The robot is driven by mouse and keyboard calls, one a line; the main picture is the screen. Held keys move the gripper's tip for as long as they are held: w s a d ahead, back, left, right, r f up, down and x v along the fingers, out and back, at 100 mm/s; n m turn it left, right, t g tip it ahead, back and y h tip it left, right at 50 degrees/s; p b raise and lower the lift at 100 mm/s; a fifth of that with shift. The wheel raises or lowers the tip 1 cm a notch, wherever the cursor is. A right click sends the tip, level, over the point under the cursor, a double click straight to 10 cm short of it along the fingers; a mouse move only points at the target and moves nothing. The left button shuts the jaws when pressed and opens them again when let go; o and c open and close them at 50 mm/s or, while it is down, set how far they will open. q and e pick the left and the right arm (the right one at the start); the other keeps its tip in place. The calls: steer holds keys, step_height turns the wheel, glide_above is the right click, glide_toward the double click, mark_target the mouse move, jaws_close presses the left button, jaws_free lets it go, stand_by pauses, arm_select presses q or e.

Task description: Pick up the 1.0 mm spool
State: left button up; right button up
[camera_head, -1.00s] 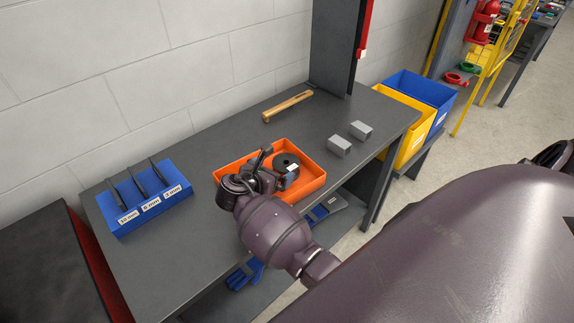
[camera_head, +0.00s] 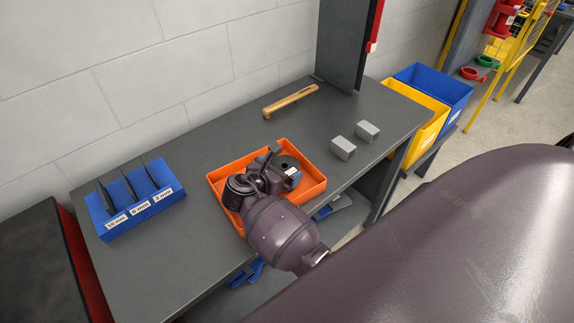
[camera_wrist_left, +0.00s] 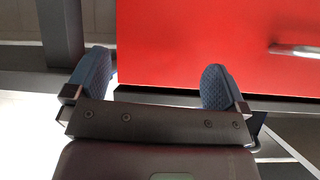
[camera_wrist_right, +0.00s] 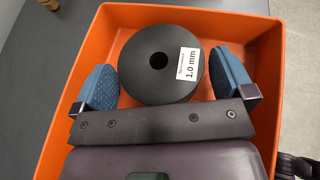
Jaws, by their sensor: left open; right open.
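The 1.0 mm spool (camera_wrist_right: 137,72) is a dark grey disc with a centre hole and a white "1.0 mm" label. It lies in an orange tray (camera_head: 314,190) on the bench, and shows partly in the head view (camera_head: 289,164). My right gripper (camera_wrist_right: 160,82) is open over the tray, its blue-padded fingers on either side of the spool's near part, apart from it as far as I can tell. In the head view the right gripper (camera_head: 268,172) hides part of the tray. My left gripper (camera_wrist_left: 157,86) is open and empty, before a red drawer front (camera_wrist_left: 215,45).
A blue holder (camera_head: 142,221) with labelled slots stands at the bench's left. A wooden-handled tool (camera_head: 290,101) lies at the back; two grey blocks (camera_head: 343,148) sit right of the tray. Yellow (camera_head: 415,120) and blue bins stand beyond the right end.

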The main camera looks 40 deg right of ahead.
steer(key=shift+d, duration=0.15)
steer(key=shift+c, duration=0.5)
steer(key=c, duration=1)
steer(key=shift+o, duration=0.2)
